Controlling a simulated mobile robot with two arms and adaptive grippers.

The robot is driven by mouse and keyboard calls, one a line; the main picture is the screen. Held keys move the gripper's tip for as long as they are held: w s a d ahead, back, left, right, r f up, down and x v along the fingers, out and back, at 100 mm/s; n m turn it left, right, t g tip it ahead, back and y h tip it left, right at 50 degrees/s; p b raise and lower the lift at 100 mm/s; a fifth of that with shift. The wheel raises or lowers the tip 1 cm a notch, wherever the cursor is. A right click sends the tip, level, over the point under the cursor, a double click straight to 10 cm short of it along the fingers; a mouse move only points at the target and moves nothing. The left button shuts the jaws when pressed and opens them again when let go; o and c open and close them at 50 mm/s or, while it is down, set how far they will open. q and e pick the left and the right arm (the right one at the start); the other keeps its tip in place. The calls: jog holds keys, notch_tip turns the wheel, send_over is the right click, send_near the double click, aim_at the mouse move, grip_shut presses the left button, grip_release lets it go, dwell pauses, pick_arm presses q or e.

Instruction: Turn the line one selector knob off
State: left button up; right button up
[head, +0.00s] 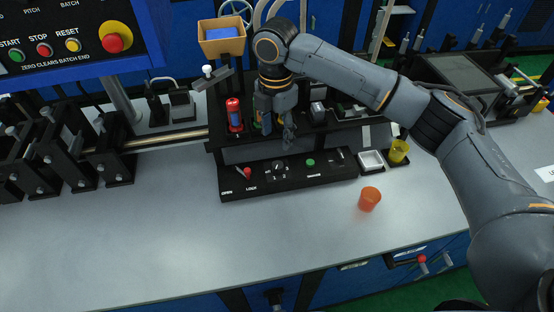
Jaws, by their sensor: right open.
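A low black control panel (262,190) lies on the grey bench in the middle of the head view. It carries a dark round selector knob (280,169) with small white marks around it. The knob's exact setting is too small to read. My right gripper (275,135) points down behind the panel, above and apart from the knob. Its jaws are open and nothing shows between them. My left gripper is not in view.
A red cylinder (234,115) stands close left of my right gripper. A blue button box (75,40) overhangs the upper left.

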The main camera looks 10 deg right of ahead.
aim_at(278, 164)
notch_tip(278, 164, down, 11)
jog(key=shift+r+p, duration=0.1)
jog(key=shift+p, duration=0.65)
jog(key=shift+s, duration=0.1)
grip_shut()
jog(key=shift+d+r+m+p, duration=0.1)
jog(key=shift+r+m+p, duration=0.1)
jog(key=shift+m+p, duration=0.55)
jog(key=m+p, duration=0.5)
jog(key=p, duration=0.1)
jog(key=shift+m+p, duration=0.25)
jog(key=shift+p, duration=0.05)
jog(key=shift+m+p, duration=1)
jog(key=shift+m, duration=0.2)
jog(key=shift+f+m+p, duration=0.1)
jog(key=shift+m+p, duration=0.75)
jog(key=shift+m, duration=0.35)
